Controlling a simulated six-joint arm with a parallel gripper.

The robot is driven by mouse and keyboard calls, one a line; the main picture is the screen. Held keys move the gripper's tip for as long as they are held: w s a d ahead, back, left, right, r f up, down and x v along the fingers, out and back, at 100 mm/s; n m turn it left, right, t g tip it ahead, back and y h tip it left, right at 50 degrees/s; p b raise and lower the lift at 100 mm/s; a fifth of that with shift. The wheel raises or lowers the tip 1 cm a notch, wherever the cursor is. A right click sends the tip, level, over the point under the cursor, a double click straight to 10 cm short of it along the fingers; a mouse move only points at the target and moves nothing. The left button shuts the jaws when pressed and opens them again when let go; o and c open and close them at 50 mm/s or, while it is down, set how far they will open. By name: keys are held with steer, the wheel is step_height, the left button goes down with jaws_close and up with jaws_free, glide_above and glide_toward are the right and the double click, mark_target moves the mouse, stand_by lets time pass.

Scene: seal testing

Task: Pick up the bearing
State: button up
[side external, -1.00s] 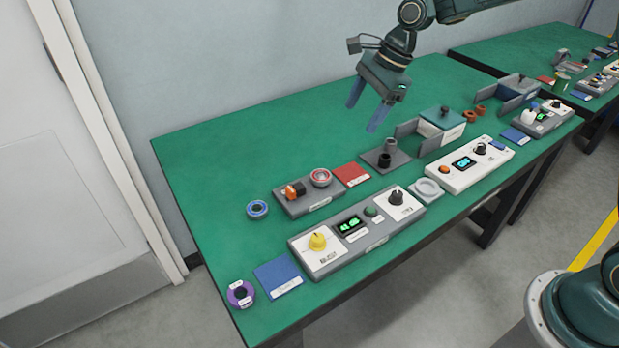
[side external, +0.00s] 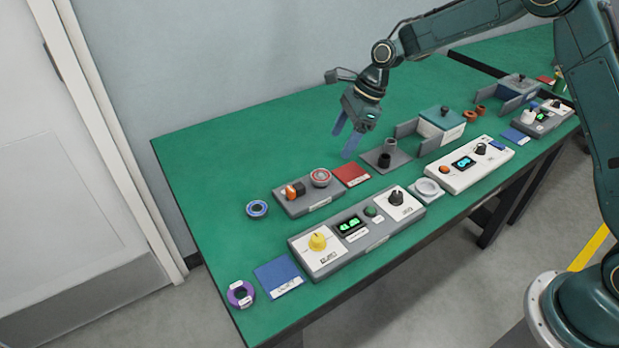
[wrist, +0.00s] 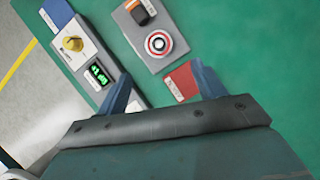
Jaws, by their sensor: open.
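My gripper (side external: 344,144) is open and empty, above the table behind the red card and up and right of both parts. In the wrist view its fingers (wrist: 160,76) are spread, with the ringed part beyond them. The blue ring is not in the wrist view.
The grey block (side external: 300,205) also carries an orange-and-black switch. A red card (side external: 351,174) lies beside it. A control box with a yellow knob (side external: 317,240) stands in front. The table's back left is clear.

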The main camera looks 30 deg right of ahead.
mark_target(323, 174)
steer(key=shift+x, duration=2.35)
steer(key=shift+x, duration=2.55)
steer(key=shift+c, duration=0.2)
steer(key=c, duration=1.2)
steer(key=shift+r, duration=0.1)
step_height(323, 174, up, 20)
steer(key=shift+f, duration=0.1)
